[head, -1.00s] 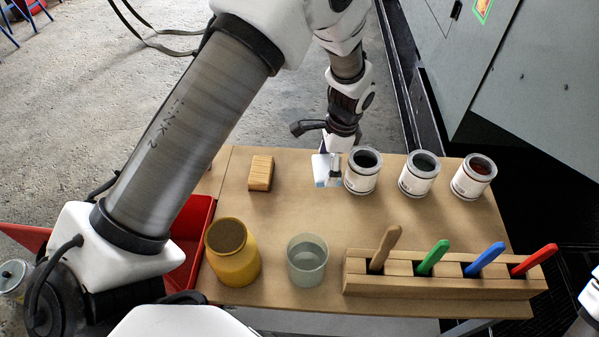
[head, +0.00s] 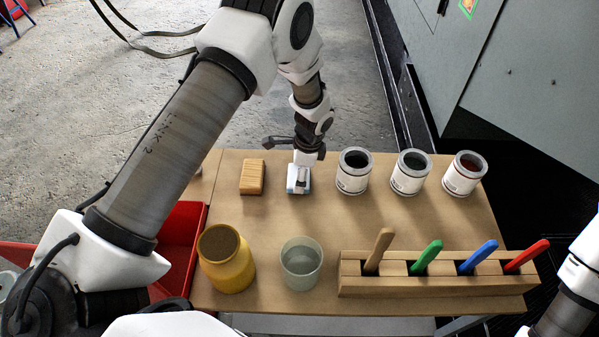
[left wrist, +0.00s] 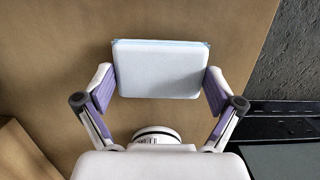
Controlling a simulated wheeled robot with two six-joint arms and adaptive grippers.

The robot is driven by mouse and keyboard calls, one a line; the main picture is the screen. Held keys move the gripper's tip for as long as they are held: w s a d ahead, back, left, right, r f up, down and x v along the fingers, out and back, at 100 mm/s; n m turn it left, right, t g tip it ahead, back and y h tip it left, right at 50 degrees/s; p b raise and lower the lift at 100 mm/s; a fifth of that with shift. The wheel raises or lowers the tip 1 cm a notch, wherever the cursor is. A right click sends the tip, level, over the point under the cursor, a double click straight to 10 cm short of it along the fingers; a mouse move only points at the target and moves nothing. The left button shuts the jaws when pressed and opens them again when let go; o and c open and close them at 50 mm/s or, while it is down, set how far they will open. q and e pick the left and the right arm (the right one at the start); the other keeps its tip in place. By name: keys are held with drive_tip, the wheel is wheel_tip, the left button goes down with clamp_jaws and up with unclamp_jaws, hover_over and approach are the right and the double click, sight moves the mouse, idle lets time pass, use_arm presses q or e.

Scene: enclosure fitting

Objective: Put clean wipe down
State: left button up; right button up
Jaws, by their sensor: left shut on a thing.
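The clean wipe (left wrist: 160,68) is a flat white pad with a light blue edge. It sits between the fingers of my left gripper (left wrist: 160,92) in the left wrist view, with a finger against each short end. In the head view my left gripper (head: 298,180) points down and is shut on the wipe (head: 291,187) at the far side of the table (head: 400,220). The wipe is at or just above the tabletop; I cannot tell whether it touches. My right gripper is out of view; only part of that arm shows at the right edge.
A wooden block (head: 252,177) lies left of the wipe, and several paint tins (head: 353,172) stand to its right. Nearer are a yellow jar (head: 228,268), a clear cup (head: 301,264) and a wooden rack (head: 430,286) with coloured handles. A red bin (head: 180,250) is at the left. The table's middle is clear.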

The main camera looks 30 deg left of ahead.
use_arm(q)
drive_tip(key=shift+f, duration=0.15)
drive_tip(key=o, duration=0.6)
drive_tip(key=r, duration=0.4)
drive_tip(key=d+r, duration=0.1)
drive_tip(key=r, duration=0.3)
drive_tip(key=r+b, duration=0.1)
drive_tip(key=r, duration=0.3)
drive_tip(key=shift+w+d+r, duration=0.15)
drive_tip(key=shift+w+d, duration=0.2)
drive_tip(key=shift+w, duration=0.05)
